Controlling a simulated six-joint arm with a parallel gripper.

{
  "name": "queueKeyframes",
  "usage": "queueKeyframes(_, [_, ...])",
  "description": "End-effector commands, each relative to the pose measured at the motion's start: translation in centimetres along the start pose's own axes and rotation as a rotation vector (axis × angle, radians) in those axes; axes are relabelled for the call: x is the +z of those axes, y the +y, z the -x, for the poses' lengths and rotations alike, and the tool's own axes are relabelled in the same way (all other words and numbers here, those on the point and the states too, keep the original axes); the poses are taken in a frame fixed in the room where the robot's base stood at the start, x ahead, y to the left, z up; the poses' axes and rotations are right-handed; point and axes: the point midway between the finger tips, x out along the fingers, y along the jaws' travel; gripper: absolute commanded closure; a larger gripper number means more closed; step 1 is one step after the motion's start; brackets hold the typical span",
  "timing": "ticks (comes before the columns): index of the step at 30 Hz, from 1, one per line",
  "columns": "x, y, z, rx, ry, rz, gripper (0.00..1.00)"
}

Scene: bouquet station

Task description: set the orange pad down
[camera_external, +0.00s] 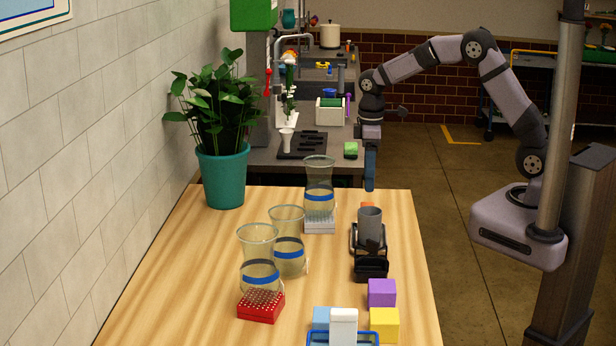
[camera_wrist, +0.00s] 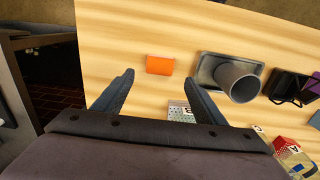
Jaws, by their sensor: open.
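The orange pad (camera_wrist: 160,65) lies flat on the wooden table (camera_wrist: 130,28) in the wrist view, ahead of my fingertips and apart from them. In the external view only a sliver of the orange pad (camera_external: 367,205) shows behind the grey cup. My gripper (camera_wrist: 160,83) is open, with nothing between its fingers. In the external view my gripper (camera_external: 370,188) points down at the far edge of the table.
A grey cup (camera_external: 369,222) stands close to the pad, in a dark holder. Glass vases (camera_external: 319,180) stand on the left, one on a white rack (camera_external: 320,225). Purple (camera_external: 382,292) and yellow (camera_external: 384,322) blocks sit nearer. A potted plant (camera_external: 222,175) stands at the wall.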

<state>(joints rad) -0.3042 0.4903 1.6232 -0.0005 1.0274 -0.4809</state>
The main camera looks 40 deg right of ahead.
Motion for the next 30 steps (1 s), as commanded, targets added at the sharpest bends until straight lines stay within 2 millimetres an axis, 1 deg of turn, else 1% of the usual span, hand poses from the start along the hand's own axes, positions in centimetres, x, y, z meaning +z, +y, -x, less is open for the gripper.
queueKeyframes(3, [-0.1, 0.0, 1.7, 0.001, 0.003, 0.0, 0.35])
queueKeyframes(6, [-0.1, 0.0, 2.8, 0.001, 0.002, 0.0, 0.35])
queueKeyframes(9, [0.0, 0.0, 3.5, 0.0, 0.0, 0.0, 0.35])
queueKeyframes(13, [0.0, 0.0, 3.9, 0.0, 0.0, 0.0, 0.35])
queueKeyframes(20, [0.2, 0.0, 3.9, 0.0, 0.0, -0.007, 0.35])
queueKeyframes(23, [1.2, 0.1, 3.8, -0.001, -0.002, -0.039, 0.35])
queueKeyframes(26, [3.3, 0.3, 3.4, -0.001, -0.002, -0.104, 0.35])
queueKeyframes(29, [6.3, 0.3, 2.8, 0.0, -0.002, -0.202, 0.35])
queueKeyframes(30, [7.7, 0.3, 2.5, 0.0, -0.001, -0.249, 0.35])
